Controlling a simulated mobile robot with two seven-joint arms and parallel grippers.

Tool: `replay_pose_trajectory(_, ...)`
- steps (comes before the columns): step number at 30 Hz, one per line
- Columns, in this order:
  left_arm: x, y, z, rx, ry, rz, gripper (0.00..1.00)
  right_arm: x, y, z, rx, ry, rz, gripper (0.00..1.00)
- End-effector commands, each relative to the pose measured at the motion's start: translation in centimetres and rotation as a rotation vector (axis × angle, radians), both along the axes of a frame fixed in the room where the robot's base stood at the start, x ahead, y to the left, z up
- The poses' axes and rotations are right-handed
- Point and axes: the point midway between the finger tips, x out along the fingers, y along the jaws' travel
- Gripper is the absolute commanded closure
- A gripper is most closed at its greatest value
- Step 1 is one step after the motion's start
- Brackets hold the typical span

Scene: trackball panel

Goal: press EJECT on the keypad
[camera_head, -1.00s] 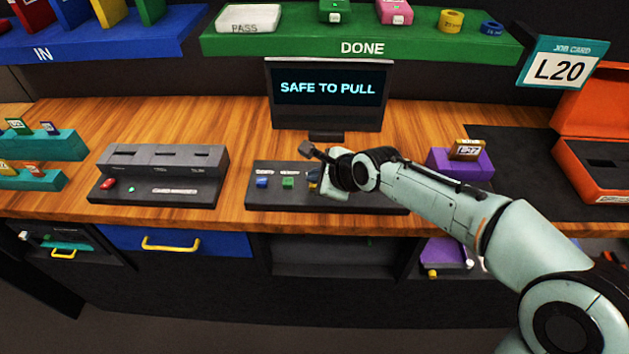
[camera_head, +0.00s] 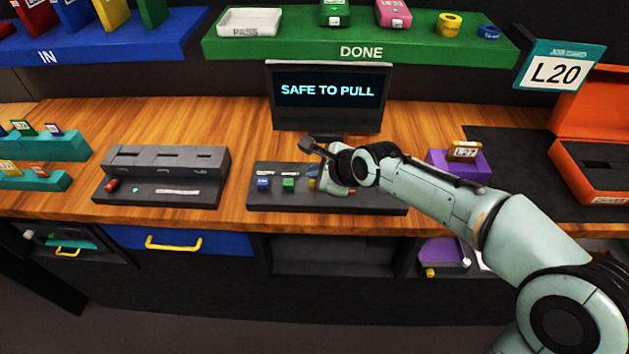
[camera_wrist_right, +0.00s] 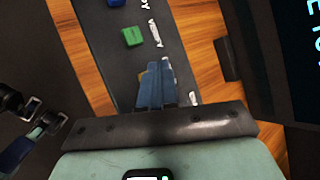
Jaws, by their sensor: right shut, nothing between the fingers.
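The keypad (camera_head: 262,201) is a dark sloped panel on the bench, below the monitor. Its blue button (camera_head: 263,184) and green button (camera_head: 288,184) show at its left part, with small white labels above them. Both buttons also show in the right wrist view, the green one (camera_wrist_right: 132,37) lower down. My right gripper (camera_head: 318,186) is shut and empty, low over the keypad just right of the green button. Its fingers (camera_wrist_right: 157,72) hide part of the panel. I cannot read an EJECT label or tell whether the fingertips touch a button. My left gripper is out of view.
The monitor (camera_head: 328,92) behind the keypad reads SAFE TO PULL. A grey slotted device (camera_head: 165,160) stands to the left. A purple block (camera_head: 468,165) stands to the right, behind my right forearm. Bare wood separates the keypad from the slotted device.

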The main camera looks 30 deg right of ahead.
Motion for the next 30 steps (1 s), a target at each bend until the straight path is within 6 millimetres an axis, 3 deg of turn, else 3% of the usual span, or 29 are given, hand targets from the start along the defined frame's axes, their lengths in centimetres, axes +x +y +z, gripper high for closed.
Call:
replay_pose_trajectory(16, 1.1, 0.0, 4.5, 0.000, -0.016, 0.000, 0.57, 0.0, 0.0, 5.0, 0.000, -0.002, -0.001, 1.00)
replay_pose_trajectory(30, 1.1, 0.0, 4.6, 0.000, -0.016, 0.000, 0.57, 0.0, 0.0, 5.0, 0.000, 0.000, 0.000, 1.00)
